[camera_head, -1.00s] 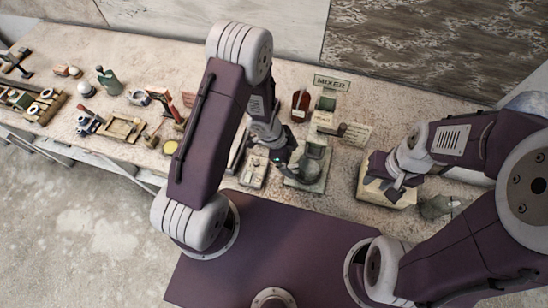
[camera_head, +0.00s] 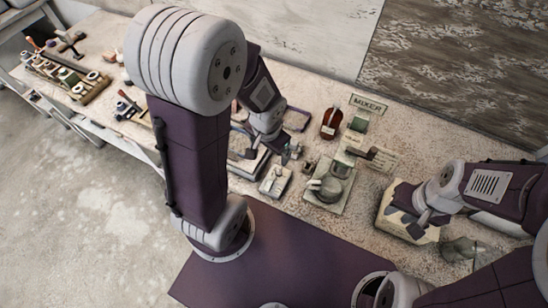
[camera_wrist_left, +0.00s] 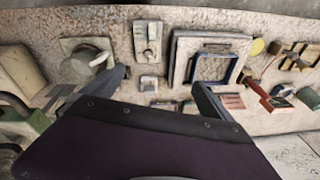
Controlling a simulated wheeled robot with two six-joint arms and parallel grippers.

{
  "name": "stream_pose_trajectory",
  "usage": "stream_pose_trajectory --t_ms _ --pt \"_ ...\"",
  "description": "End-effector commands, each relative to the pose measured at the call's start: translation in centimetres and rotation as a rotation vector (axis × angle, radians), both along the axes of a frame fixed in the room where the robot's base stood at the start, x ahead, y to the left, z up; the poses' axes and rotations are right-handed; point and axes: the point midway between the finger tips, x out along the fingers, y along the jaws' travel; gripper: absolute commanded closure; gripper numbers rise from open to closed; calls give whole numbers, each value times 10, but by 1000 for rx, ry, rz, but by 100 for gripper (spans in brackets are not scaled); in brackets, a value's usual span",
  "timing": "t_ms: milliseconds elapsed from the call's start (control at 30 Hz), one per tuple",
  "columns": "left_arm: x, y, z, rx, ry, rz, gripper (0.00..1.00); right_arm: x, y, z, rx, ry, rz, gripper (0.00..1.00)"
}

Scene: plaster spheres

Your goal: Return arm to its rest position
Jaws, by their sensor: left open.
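My left arm rises at the left of centre in the head view, its large elbow close to the camera. My left gripper (camera_head: 268,152) hangs over the counter, left of the mixer bowl. In the left wrist view its fingers (camera_wrist_left: 160,92) are wide apart with nothing between them. My right gripper (camera_head: 418,212) is at a pale block (camera_head: 392,222) on the counter at the right. Whether its jaws are open or shut on the block cannot be made out.
A grey mixer bowl (camera_head: 326,188) stands on a slab, with a brown bottle (camera_head: 331,123) and a MIXER sign (camera_head: 368,103) behind. A blue frame (camera_wrist_left: 213,67) and a red-handled tool (camera_wrist_left: 258,90) lie on the counter. A tool rack (camera_head: 68,78) stands far left.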

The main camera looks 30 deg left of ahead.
Motion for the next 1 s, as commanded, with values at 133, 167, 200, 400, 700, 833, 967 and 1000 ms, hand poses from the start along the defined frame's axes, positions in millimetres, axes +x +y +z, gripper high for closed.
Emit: stream_pose_trajectory --t_ms 133,167,200,400,700,833,967,1000 --pt "-30 -23 17 -100 44 192 3 0 0 0 0 0 0 67" --pt "-32 -25 18 -111 49 207 3 0 0 0 0 0 0 67" --pt "-35 -27 19 -119 54 220 3 0 0 0 0 0 0 67" --pt "-35 -27 18 -121 56 223 3 0 0 0 0 0 0 67" --pt "-34 -27 -51 -120 56 222 3 0 0 -70 0 1 0 67" --pt "-34 -27 -45 -120 55 222 3 0 0 -64 0 0 0 67" --pt "-34 -27 -44 -120 55 222 3 0 0 -63 0 0 0 67" --pt "-34 -27 -44 -120 55 222 3 0 0 -63 0 0 0 67"
